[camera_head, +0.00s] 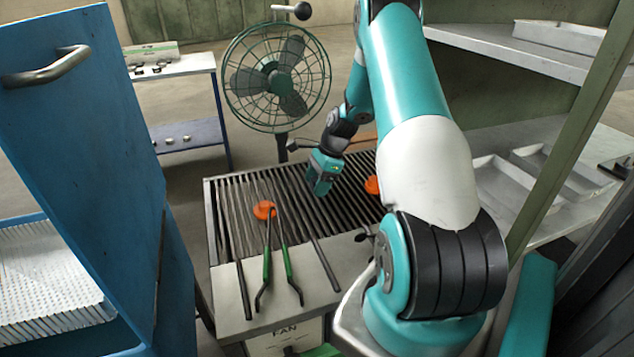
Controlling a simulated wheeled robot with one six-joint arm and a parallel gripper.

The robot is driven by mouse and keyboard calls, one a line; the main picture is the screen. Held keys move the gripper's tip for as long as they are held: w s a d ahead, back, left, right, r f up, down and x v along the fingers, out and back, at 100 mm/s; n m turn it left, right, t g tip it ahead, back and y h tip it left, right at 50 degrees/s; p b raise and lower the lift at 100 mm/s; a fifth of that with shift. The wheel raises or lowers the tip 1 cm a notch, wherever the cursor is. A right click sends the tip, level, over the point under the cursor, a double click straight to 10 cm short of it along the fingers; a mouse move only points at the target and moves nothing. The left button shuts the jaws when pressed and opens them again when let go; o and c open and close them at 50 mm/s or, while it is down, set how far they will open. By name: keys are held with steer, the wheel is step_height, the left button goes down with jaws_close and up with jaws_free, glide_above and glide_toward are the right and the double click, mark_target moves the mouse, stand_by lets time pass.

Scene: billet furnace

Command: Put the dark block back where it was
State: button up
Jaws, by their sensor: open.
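I cannot make out a dark block in this view; it may be hidden behind my arm or outside the picture. My gripper (320,190) points down over the slatted grate table (228,275), right of its middle. By its look it is open, and I see nothing held in it. An orange piece (263,210) lies on the grate to the left of my gripper, at the heads of green-handled tongs (284,262). Another orange piece (373,185) shows to the right of my gripper, partly hidden by my arm.
A fan (277,77) stands behind the grate. A blue cabinet (90,120) with a perforated tray (45,280) stands at left. Metal shelves (520,55) with trays (497,180) are at right. A small table (170,67) is at back left. Long dark bars lie across the grate.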

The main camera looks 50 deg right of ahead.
steer(key=v, duration=1.2)
steer(key=w+a+r+n, duration=0.2)
steer(key=a+r+n, duration=0.25)
steer(key=a, duration=0.55)
steer(key=w+a+r+n, duration=0.1)
steer(key=a+r+n, duration=0.3)
steer(key=a, duration=0.5)
steer(key=s+a+r+n+g, duration=0.1)
steer(key=s+a+n, duration=0.2)
steer(key=a+n, duration=0.3)
steer(key=s+a+r+n, duration=0.2)
steer(key=s+a+n, duration=0.2)
steer(key=a, duration=0.4)
steer(key=s+a+r+n+g, duration=0.1)
steer(key=s+a+n, duration=0.25)
steer(key=a, duration=0.25)
steer(key=s+a+n, duration=0.6)
steer(key=s+n, duration=0.3)
steer(key=s, duration=0.1)
steer(key=shift+s+a+b, duration=0.2)
steer(key=shift+s+b, duration=0.1)
steer(key=shift+b, duration=0.1)
